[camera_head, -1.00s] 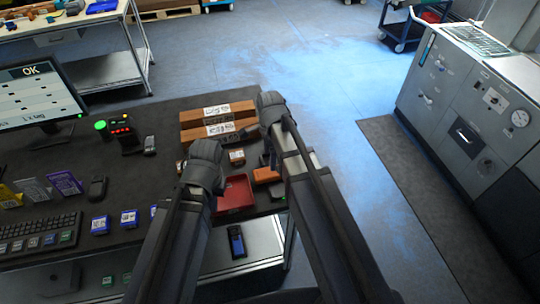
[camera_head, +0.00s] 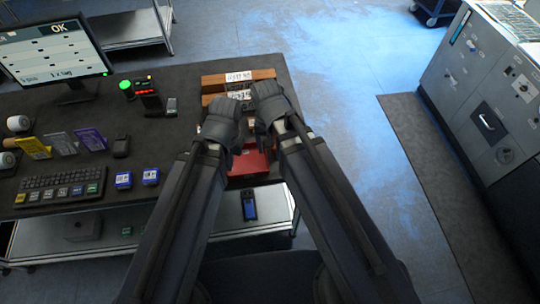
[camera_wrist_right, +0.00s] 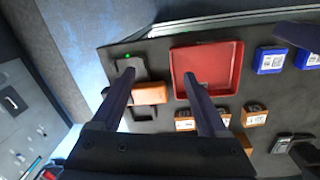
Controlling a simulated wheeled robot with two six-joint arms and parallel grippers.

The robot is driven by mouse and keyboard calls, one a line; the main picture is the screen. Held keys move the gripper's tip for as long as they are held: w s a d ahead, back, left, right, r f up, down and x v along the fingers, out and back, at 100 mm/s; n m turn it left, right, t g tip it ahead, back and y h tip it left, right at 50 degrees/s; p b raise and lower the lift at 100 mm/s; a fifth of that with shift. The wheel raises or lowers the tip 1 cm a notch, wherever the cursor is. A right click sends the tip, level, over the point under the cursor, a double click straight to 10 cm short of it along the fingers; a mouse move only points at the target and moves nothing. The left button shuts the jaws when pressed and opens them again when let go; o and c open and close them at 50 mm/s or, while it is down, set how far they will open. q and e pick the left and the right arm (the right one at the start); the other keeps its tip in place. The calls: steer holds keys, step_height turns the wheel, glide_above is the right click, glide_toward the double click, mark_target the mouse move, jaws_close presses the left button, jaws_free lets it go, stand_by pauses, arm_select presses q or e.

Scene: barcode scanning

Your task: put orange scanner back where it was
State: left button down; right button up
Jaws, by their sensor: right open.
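The orange scanner (camera_wrist_right: 150,93) lies on the dark table in the right wrist view, beside a dark base (camera_wrist_right: 128,63) with a green light. Whether it touches the base is unclear. My right gripper (camera_wrist_right: 159,77) is open and empty above it, with the scanner showing between its fingers and one end partly covered. In the head view the scanner and base are hidden behind my right arm. My right gripper (camera_head: 270,104) is there close beside my left gripper (camera_head: 222,124), whose fingertips I cannot see.
A red tray (camera_wrist_right: 206,68) lies beside the scanner. Small orange-brown boxes (camera_wrist_right: 255,119) and blue boxes (camera_wrist_right: 270,58) are nearby. Brown cartons (camera_head: 238,76) stand at the table's back right. A keyboard (camera_head: 62,187) and monitor (camera_head: 55,50) are on the left.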

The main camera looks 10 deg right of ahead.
steer(key=s+n, duration=0.1)
steer(key=n, duration=0.1)
steer(key=s+a+n, duration=0.1)
steer(key=n, duration=0.1)
steer(key=s+n, duration=0.2)
steer(key=shift+a, duration=0.3)
step_height(320, 180, down, 6)
steer(key=b, duration=0.5)
steer(key=shift+r+b, duration=0.2)
steer(key=shift+b, duration=0.1)
